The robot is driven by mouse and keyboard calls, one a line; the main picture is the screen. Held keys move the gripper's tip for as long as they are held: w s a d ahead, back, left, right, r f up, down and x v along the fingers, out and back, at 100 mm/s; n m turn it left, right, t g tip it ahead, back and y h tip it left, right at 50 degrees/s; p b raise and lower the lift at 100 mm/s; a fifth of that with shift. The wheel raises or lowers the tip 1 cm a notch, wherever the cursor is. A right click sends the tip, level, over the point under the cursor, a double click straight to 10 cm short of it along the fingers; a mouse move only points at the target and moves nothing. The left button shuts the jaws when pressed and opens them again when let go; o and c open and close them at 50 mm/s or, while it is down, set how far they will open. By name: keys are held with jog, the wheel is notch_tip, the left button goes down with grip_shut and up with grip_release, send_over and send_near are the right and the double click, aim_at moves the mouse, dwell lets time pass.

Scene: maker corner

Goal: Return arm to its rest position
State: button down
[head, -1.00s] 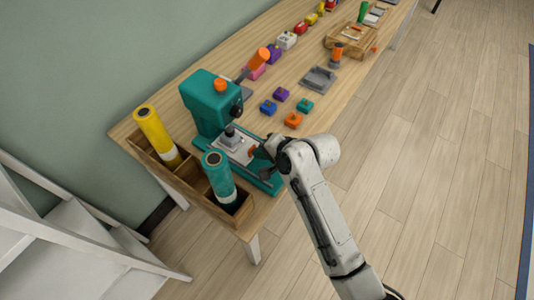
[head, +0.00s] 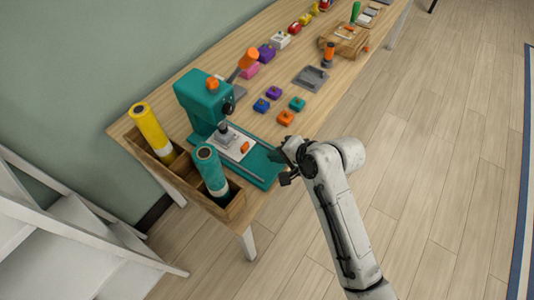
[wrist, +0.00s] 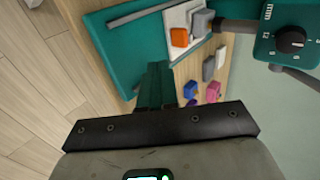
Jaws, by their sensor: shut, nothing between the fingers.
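My gripper (head: 287,180) is at the front edge of the workbench, just right of the teal press (head: 205,105) in the head view. In the wrist view my gripper's teal fingers (wrist: 157,85) are together with nothing between them. The press base (wrist: 128,45) and its white plate (wrist: 178,28) with an orange piece (wrist: 179,38) show beyond the fingers. My gripper is apart from the press and the orange piece. My arm reaches up from the lower right of the head view.
The wooden bench (head: 262,135) holds several small coloured blocks, a grey tray (head: 311,78) and a wooden box (head: 343,40). A wooden holder (head: 236,206) with a yellow roll (head: 151,130) and a teal roll (head: 211,170) stands at its near end. White shelving (head: 75,235) is at left. Open floor (head: 440,160) lies right.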

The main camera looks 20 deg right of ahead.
jog(key=shift+v, duration=2.25)
jog(key=s+d+f+n+g+h, duration=0.2)
jog(key=s+d+n, duration=0.1)
jog(key=s, duration=0.5)
jog(key=s+d+f+n+g+h, duration=0.2)
jog(key=s+d+n, duration=0.1)
jog(key=s, duration=0.6)
jog(key=s+d+f+n+g+h, duration=0.1)
jog(key=s+d+f+n+g, duration=0.1)
jog(key=s, duration=0.7)
jog(key=shift+d+f+n+g+h, duration=0.35)
jog(key=shift+d+f+n, duration=0.3)
jog(key=shift+n, duration=0.55)
